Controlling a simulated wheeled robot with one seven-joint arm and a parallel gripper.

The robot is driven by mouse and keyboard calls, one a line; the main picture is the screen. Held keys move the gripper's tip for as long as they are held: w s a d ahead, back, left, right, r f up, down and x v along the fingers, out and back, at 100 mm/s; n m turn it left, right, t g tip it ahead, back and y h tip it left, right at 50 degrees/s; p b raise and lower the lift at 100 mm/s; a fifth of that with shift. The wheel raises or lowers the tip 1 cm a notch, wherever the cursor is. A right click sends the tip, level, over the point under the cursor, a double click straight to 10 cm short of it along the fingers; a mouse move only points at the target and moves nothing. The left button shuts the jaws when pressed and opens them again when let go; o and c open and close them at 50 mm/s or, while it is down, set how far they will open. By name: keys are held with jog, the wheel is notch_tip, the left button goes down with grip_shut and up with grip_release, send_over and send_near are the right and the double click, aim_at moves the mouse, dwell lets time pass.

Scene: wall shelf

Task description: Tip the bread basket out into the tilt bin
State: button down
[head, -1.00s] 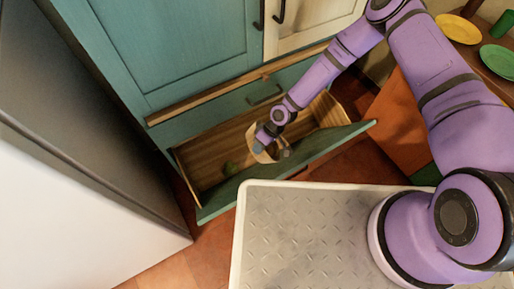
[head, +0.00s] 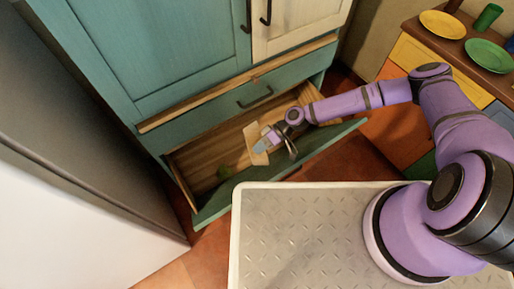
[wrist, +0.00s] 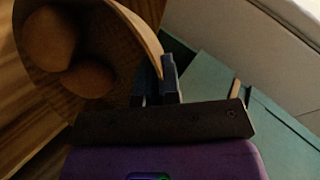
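The bread basket (head: 256,147) is tan and held over the open tilt bin, whose teal front panel (head: 320,152) leans outward from the cabinet. In the wrist view the basket (wrist: 118,55) shows its curved rim and inside, with brown rolls (wrist: 48,38) still in it. My gripper (wrist: 160,85) is shut on the basket's rim; it also shows in the head view (head: 265,143). In the head view the basket is seen nearly edge-on and tilted.
The teal cabinet (head: 150,50) stands above the bin. A grey and white appliance (head: 80,190) is close on the left. A wooden counter (head: 425,30) with yellow and green plates is at the right. The bin's wooden inside (head: 200,150) is largely clear at left.

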jog(key=shift+w+d+f+n+g+y, duration=0.15)
jog(key=shift+d+g+y, duration=0.3)
jog(key=shift+y, duration=0.45)
jog(key=shift+w+d+f+n+g+y, duration=0.15)
jog(key=shift+d+g+y, duration=0.1)
jog(key=shift+d+y, duration=0.5)
jog(key=shift+s+a+r+y, duration=0.1)
jog(key=shift+y, duration=0.15)
dwell(0.4)
